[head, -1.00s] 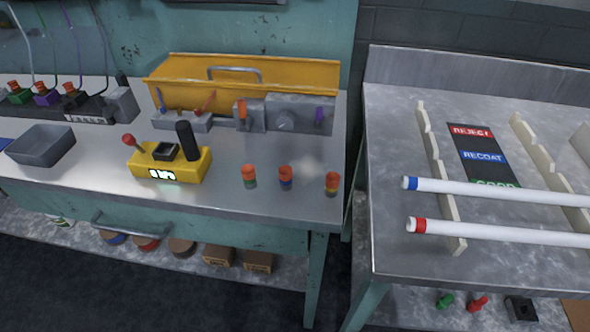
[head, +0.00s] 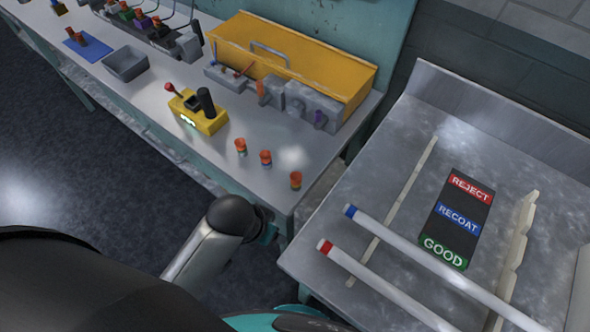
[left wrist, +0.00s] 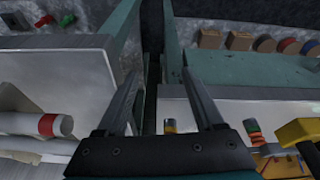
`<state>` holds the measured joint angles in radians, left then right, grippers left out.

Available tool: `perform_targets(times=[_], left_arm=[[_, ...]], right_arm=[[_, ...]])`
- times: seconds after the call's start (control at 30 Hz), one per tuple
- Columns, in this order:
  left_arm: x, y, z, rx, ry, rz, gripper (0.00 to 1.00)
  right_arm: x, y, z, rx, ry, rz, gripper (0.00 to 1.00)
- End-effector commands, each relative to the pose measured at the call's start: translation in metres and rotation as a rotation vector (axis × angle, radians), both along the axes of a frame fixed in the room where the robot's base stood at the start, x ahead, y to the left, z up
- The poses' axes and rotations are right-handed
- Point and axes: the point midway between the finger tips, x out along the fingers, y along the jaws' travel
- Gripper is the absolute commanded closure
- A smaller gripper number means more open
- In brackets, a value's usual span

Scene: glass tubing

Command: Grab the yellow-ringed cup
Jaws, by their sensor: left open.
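The yellow-ringed cup (head: 296,181), orange at the top, stands upright on the metal bench near its right front corner. It is the rightmost of three similar cups. My left gripper (head: 268,230) is below and left of it in the head view, apart from it, near the bench's front edge. In the left wrist view its fingers (left wrist: 162,95) are spread with nothing gripped. A small cup (left wrist: 170,126) shows low between them, partly hidden by the gripper body; I cannot tell its ring for sure. My right gripper is not in view.
The blue-ringed cup (head: 266,158) and green-ringed cup (head: 240,147) stand left of it. A yellow device (head: 205,123) and yellow toolbox (head: 330,75) are farther back. A second table (head: 408,130) to the right, across a gap, holds white tubes (head: 380,289).

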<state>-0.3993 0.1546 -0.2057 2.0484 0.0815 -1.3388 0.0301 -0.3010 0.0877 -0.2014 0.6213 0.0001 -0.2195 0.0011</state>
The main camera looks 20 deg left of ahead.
Motion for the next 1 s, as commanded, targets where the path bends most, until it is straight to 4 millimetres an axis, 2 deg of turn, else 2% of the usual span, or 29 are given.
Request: perform_targets(times=[0.03, 0.13, 0.4, 0.53, 0.67, 0.8, 1.0], left_arm=[[0.003, -0.003, 0.025, -0.007, -0.011, -0.008, 0.31], [0.015, -0.018, 0.066, -0.036, -0.022, -0.051, 0.31], [0.054, -0.056, 0.09, -0.085, 0.016, -0.195, 0.31], [0.074, -0.066, 0.107, -0.073, 0.053, -0.272, 0.31], [0.092, -0.065, 0.125, -0.029, 0.106, -0.332, 0.31], [0.109, -0.052, 0.145, 0.038, 0.166, -0.363, 0.31], [0.125, -0.031, 0.167, 0.116, 0.229, -0.364, 0.31]], right_arm=[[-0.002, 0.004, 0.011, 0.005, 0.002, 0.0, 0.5], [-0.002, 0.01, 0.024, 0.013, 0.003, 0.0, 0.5], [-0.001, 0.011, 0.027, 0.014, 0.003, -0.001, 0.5], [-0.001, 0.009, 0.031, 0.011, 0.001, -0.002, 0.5], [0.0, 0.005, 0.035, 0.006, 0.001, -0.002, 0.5], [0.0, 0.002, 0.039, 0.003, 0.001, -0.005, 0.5], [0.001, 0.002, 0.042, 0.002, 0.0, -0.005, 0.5]])
